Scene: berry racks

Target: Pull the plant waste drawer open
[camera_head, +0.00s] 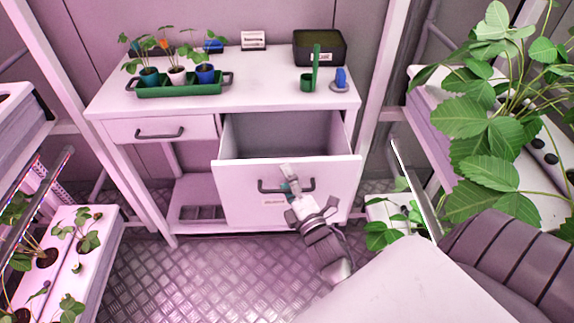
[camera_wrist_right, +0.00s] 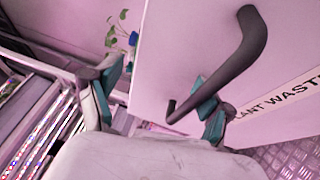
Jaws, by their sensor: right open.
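The plant waste drawer (camera_head: 236,182) is the deep drawer at the right of the white bench, and it stands pulled out with its empty-looking inside showing. Its dark bar handle (camera_head: 266,188) crosses the front. The handle is large in the right wrist view (camera_wrist_right: 232,62), beside a label (camera_wrist_right: 290,97) reading "PLANT WASTE" in part. My right gripper (camera_head: 290,177) is open at the handle, its teal-padded fingers apart. One finger overlaps the handle in the wrist view; I cannot tell whether they touch. My left gripper is not in view.
A shallow shut drawer (camera_head: 122,130) is at the left. On the bench top are a green tray (camera_head: 180,91) with potted seedlings, a black box (camera_head: 318,50) and a green holder (camera_head: 308,84). Plant racks stand at both sides. The metal floor (camera_head: 200,270) in front is clear.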

